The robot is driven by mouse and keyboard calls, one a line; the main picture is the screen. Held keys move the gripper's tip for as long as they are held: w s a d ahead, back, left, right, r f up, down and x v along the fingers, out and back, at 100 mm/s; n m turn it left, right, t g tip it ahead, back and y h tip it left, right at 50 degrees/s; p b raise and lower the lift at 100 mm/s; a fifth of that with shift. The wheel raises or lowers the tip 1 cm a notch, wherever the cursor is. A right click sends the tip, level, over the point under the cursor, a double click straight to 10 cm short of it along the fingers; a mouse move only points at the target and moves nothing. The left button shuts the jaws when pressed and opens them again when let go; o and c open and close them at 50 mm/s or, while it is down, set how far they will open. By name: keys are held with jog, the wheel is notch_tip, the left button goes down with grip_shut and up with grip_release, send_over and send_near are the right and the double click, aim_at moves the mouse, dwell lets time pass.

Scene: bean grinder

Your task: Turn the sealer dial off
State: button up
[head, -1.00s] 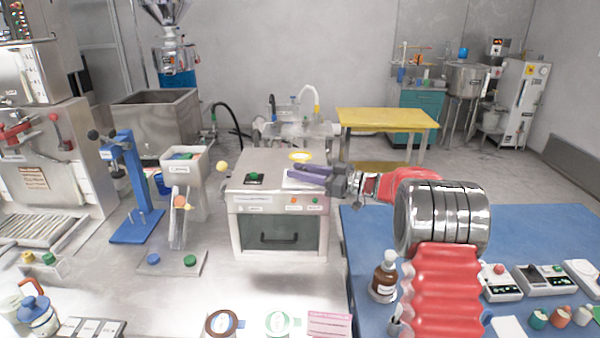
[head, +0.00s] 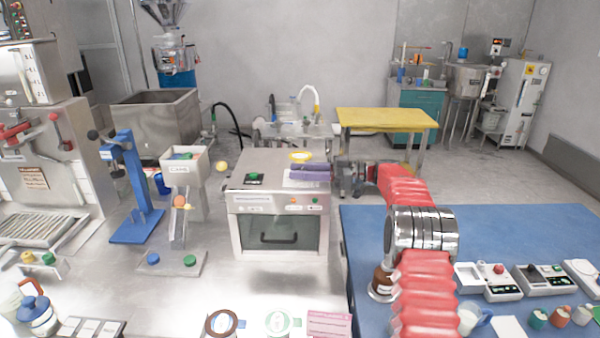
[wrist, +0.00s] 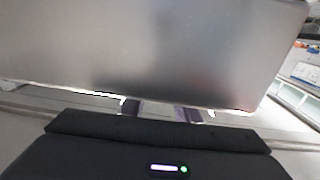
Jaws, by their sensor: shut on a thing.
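A boxy metal machine (head: 283,218) with a dark window and a handle stands mid-picture. Its front has an orange knob (head: 293,200) and a green knob (head: 315,200); a green button (head: 255,178) sits on its top. Its labels are too small to read, and I cannot tell which control is the sealer dial. My gripper (head: 297,171) has purple fingers and reaches in from the right over the machine's top. In the wrist view, my fingers (wrist: 160,112) lie at the lower edge of a large grey metal panel (wrist: 150,50). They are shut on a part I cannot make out.
A blue press (head: 130,190) and a small dispenser (head: 184,200) stand to the left. A blue mat (head: 560,225) on the right holds control boxes, a brown bottle and small pots. Tape rolls (head: 222,322) lie in front.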

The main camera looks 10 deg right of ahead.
jog(key=shift+w+d+r+n+g, duration=0.15)
jog(key=shift+n+g, duration=0.4)
jog(key=shift+g, duration=0.3)
jog(key=shift+s+a+r+n+g, duration=0.1)
jog(key=shift+n+g, duration=0.45)
jog(key=shift+g, duration=0.3)
jog(key=o, duration=0.7)
jog(key=shift+w, duration=0.1)
jog(key=o, duration=0.3)
jog(key=shift+f, duration=0.2)
jog(key=shift+o, duration=0.2)
